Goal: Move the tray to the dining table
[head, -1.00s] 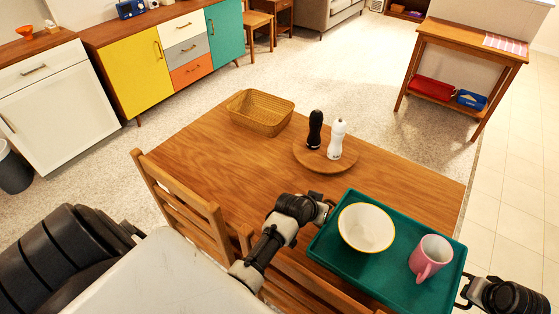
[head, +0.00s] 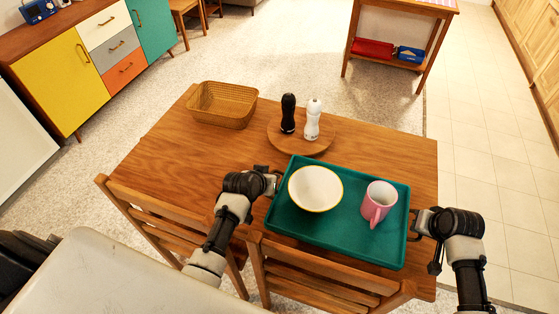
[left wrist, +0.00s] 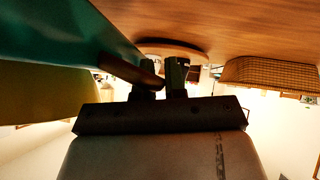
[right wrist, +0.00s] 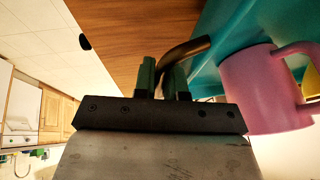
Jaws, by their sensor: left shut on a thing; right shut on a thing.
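The green tray (head: 335,237) is over the near right part of the wooden dining table (head: 170,160); I cannot tell whether it touches the tabletop. It carries a white bowl with a yellow rim (head: 316,189) and a pink mug (head: 378,202), both upright. My left gripper (head: 270,182) is shut on the tray's left handle, which shows in the left wrist view (left wrist: 130,70). My right gripper (head: 418,222) is shut on the right handle, seen in the right wrist view (right wrist: 185,50).
A round wooden board (head: 300,145) with a black mill (head: 288,114) and a white mill (head: 312,120) stands just behind the tray. A wicker basket (head: 222,104) is at the back left. Chairs (head: 325,275) stand at the near side. The table's left part is clear.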

